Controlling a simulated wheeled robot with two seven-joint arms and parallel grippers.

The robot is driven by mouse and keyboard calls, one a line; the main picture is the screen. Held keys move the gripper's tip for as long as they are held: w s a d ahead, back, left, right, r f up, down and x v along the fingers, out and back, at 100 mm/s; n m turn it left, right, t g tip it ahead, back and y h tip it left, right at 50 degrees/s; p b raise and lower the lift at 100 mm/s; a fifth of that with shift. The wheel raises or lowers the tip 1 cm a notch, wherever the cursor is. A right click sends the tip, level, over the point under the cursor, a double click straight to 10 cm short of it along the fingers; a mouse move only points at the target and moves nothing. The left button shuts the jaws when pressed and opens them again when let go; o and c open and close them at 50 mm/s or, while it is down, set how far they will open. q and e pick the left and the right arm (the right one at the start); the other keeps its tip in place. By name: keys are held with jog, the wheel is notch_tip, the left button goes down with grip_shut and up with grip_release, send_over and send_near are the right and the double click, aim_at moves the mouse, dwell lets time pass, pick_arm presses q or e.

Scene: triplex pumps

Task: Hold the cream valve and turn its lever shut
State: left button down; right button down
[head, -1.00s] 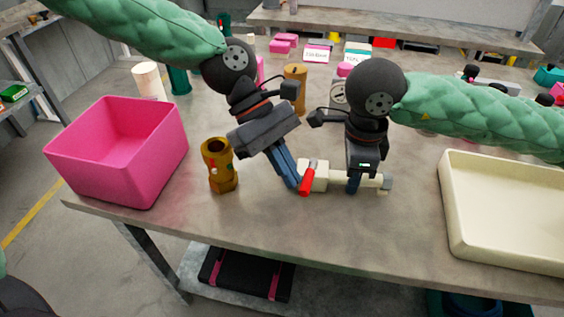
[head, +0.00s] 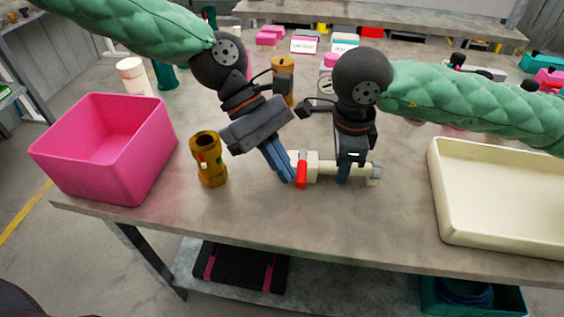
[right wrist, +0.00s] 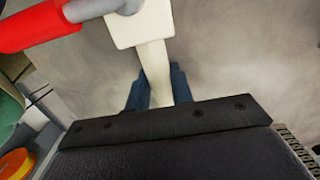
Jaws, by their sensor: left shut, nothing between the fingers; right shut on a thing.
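The cream valve (head: 327,168) lies on the table between my two grippers, with a grey end at its right. Its red lever (head: 301,174) is at its left end and points down in the head view. My right gripper (head: 344,176) is shut on the cream valve's narrow pipe; in the right wrist view its blue fingers (right wrist: 156,88) sit on both sides of the pipe. That view also shows the valve's block (right wrist: 139,24) and the red lever (right wrist: 35,25). My left gripper (head: 286,178) is shut and empty, its fingertips close beside the lever's left side; contact is unclear.
A pink bin (head: 153,170) and a brass fitting (head: 208,160) stand to the left. A cream tray (head: 437,205) is at the right. An orange-brown cylinder (head: 283,68) stands behind my grippers. The table front is clear.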

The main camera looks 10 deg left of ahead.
pick_arm(q)
jog(key=shift+a+r, duration=0.1)
jog(key=shift+a, duration=0.35)
jog(key=a, duration=0.3)
jog(key=shift+s+r, duration=0.1)
jog(key=shift+r, duration=0.2)
jog(key=a+r, duration=0.6)
jog(key=r, duration=0.1)
jog(key=shift+s+a+r, duration=0.25)
jog(key=shift+a, duration=0.05)
pick_arm(e)
jog(key=c, duration=1.1)
grip_release()
jog(key=shift+c, duration=0.2)
jog(key=shift+r, duration=0.15)
